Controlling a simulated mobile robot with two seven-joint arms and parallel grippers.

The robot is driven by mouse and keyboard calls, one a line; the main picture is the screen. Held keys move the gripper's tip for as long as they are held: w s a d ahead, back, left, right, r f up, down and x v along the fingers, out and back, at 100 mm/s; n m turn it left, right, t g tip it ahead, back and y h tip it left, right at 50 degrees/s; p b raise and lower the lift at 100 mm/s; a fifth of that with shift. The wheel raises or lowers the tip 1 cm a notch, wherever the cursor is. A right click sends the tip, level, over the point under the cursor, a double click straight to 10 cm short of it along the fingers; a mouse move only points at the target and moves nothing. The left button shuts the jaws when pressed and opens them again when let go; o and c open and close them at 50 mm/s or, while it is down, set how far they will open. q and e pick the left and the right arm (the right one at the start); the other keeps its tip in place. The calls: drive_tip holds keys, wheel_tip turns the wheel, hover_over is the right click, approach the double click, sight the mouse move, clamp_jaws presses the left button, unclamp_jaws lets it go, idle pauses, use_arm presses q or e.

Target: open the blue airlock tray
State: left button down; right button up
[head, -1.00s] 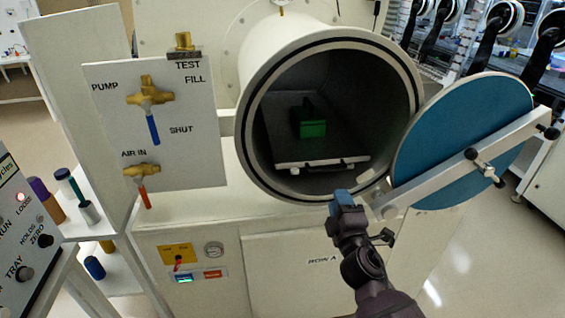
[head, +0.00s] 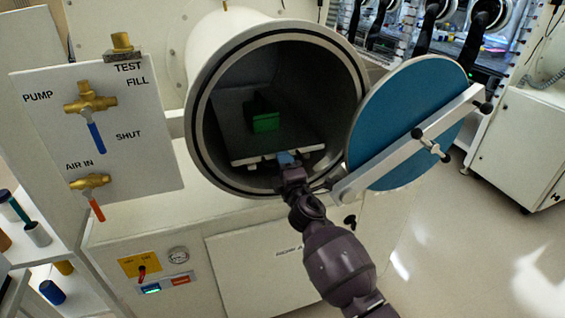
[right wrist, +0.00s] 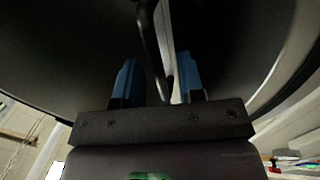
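The airlock tray (head: 233,133) is a grey plate with a pale front edge, lying inside the round chamber (head: 207,130). A green block-like thing (head: 265,123) sits on it. The blue round airlock door (head: 400,115) stands swung open to the right. My right gripper (head: 287,159) reaches into the mouth, at the right part of the tray's front edge. In the right wrist view its blue fingers (right wrist: 158,85) are apart, with a dark curved bar (right wrist: 152,50), apparently the tray's handle, between them. Gaps show beside the bar. My left gripper is not in view.
A valve panel (head: 140,160) with blue and red levers stands left of the chamber. The door's white arm (head: 415,142) is close to the right of my right arm. A shelf with small cylinders (head: 38,234) is at lower left. Open floor lies at right.

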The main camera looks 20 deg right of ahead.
drive_tip(key=shift+w+r, duration=0.1)
drive_tip(key=shift+w, duration=0.3)
clamp_jaws()
drive_tip(key=shift+s, duration=0.1)
